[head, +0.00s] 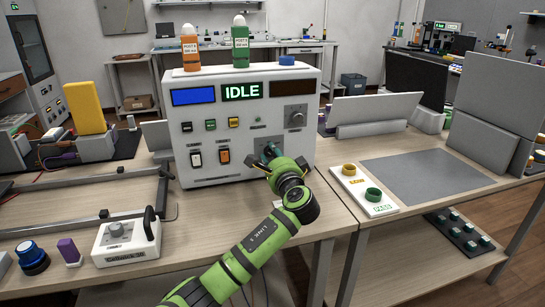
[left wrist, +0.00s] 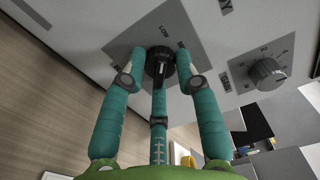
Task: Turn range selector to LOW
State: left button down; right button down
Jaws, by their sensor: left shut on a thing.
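The range selector is a black knob (left wrist: 160,62) on a grey plate of the white instrument (head: 215,172). In the left wrist view the word LOW is printed just above the knob, and more lettering on the plate is partly hidden. My left gripper (head: 271,152) reaches the lower right of the instrument's front. Its teal fingers (left wrist: 160,75) are shut around the knob, with one finger on each side and one below. The fingers cover part of the knob, and I cannot tell which mark it points to. My right gripper is not in view.
Another knob (left wrist: 267,74) sits beside the selector's plate. The instrument's screen (head: 242,91) reads IDLE. A white board with yellow and green rings (head: 362,190) lies to the right. A grey mat (head: 428,177) is clear.

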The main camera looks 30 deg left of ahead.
pick_arm(q)
jog(key=c, duration=0.9)
grip_release()
jog(key=v, duration=1.2)
jog(key=shift+s, duration=0.1)
